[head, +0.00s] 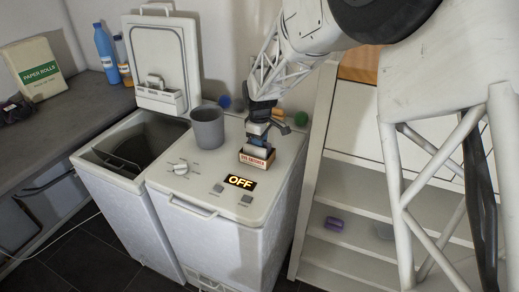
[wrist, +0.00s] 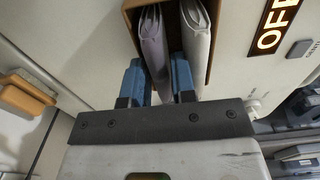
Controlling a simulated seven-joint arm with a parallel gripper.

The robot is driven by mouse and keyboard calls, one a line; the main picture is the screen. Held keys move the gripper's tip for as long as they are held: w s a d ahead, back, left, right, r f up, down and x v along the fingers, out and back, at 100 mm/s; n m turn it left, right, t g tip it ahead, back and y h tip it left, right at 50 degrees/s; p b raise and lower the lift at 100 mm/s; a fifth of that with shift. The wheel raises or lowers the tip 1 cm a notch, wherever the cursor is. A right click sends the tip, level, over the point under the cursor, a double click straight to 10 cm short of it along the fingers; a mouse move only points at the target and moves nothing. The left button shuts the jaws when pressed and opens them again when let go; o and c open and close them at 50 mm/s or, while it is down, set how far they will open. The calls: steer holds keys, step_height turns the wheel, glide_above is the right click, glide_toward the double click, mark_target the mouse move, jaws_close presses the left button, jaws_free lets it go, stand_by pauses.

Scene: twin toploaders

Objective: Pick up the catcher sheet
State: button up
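A small box with a red-brown label (head: 257,156) stands on the white washer top in the head view. In the wrist view it is a brown open box (wrist: 131,14) holding upright folded sheets. One catcher sheet is greyish-lilac (wrist: 153,42); a whiter sheet (wrist: 197,42) stands to its right. My gripper (head: 257,140) is directly above the box. In the wrist view my gripper (wrist: 158,72) has its two blue fingers apart, with the lilac sheet's near end between them. Small gaps seem to show beside the sheet; firm contact is not visible.
A grey cup (head: 208,127) stands left of the box. Small coloured balls (head: 301,118) lie behind my gripper. White shelves (head: 350,205) stand at the right.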

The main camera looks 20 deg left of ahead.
stand_by(0.4)
jaws_close()
steer(key=shift+r, duration=0.1)
step_height(320, 180, up, 10)
stand_by(0.6)
stand_by(0.5)
